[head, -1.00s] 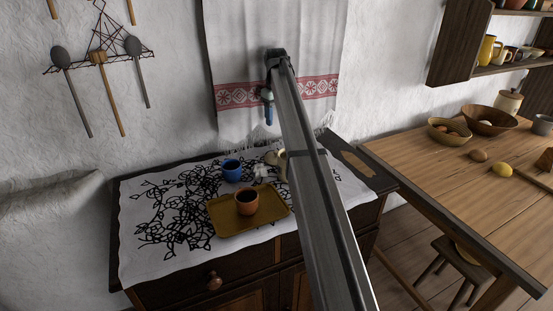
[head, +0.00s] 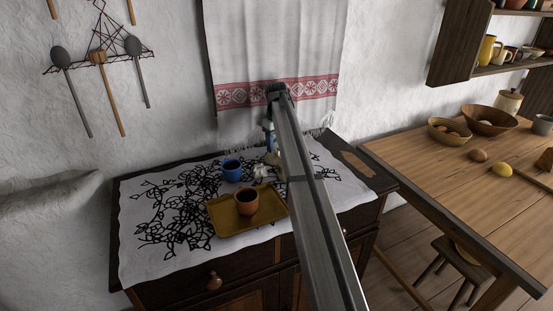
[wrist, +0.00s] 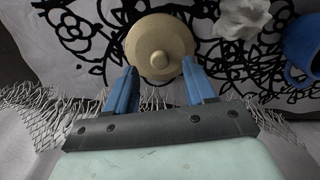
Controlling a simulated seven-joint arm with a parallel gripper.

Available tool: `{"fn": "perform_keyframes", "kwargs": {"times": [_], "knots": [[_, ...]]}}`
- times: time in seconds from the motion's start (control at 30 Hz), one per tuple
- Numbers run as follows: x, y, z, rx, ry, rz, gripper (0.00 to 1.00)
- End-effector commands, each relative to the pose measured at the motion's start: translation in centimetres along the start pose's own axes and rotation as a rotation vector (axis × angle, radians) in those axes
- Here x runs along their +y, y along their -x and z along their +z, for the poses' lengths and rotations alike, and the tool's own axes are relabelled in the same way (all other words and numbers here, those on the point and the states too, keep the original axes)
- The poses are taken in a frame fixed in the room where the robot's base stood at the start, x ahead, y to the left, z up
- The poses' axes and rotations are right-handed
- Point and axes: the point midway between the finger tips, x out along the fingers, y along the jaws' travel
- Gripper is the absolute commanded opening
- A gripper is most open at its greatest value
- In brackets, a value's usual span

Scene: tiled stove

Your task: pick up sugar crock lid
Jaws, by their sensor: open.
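The sugar crock lid (wrist: 160,45) is round and cream-tan with a small knob, seen from above in the wrist view. My gripper (wrist: 160,72) is open, its two blue fingers apart and pointing at the lid's near edge, one toward each side. The gap between the fingers looks empty; whether the tips touch the lid cannot be told. In the head view, my gripper (head: 268,130) hangs over the back of the dresser. There my arm largely hides the crock (head: 272,158).
A blue mug (head: 231,170), a crumpled white thing (head: 261,171) and a tan tray (head: 226,225) with a brown cup (head: 246,201) stand left of the crock on the patterned cloth (head: 150,225). A fringed towel (head: 240,50) hangs on the wall behind.

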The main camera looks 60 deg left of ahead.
Motion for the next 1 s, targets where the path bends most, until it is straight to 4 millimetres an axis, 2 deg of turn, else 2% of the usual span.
{"fn": "perform_keyframes", "kwargs": {"times": [0.1,0.2,0.43,1.0], "knots": [[-0.1,-1.8,0.2,-0.002,0.000,-0.001,0.54],[-0.1,-2.5,0.1,-0.001,0.000,0.000,0.54],[-0.1,-2.7,0.1,0.000,0.000,0.000,0.54],[-0.1,-2.7,0.1,-0.001,0.000,0.000,0.01]]}}
